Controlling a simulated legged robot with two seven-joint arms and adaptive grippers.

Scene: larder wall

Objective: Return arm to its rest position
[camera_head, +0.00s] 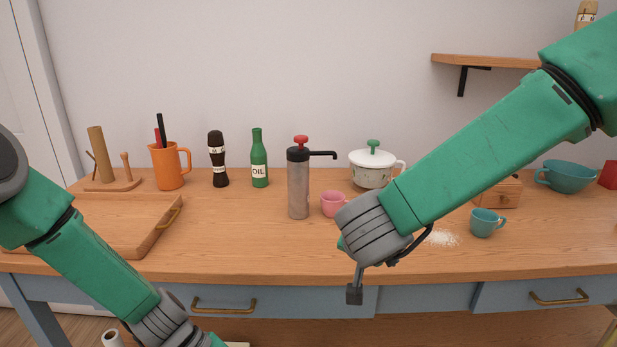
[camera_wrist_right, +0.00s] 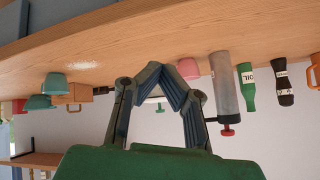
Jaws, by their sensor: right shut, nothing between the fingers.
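My right arm (camera_head: 480,155) reaches in from the right over the front half of the wooden counter (camera_head: 250,240). In the wrist view, which is upside down, my right gripper (camera_wrist_right: 164,68) is shut and holds nothing. Its fingers point toward the counter, with the pink cup (camera_head: 333,203) beyond them. My left arm (camera_head: 90,265) hangs low at the left, in front of the counter. Its gripper is out of the picture.
A steel pump bottle (camera_head: 299,185) and a white lidded pot (camera_head: 372,168) stand behind the right wrist. A teal cup (camera_head: 487,222) and spilled white grains (camera_head: 441,238) lie to its right. A wooden board (camera_head: 110,222) is at the left. Blue drawers (camera_head: 420,300) are below the counter.

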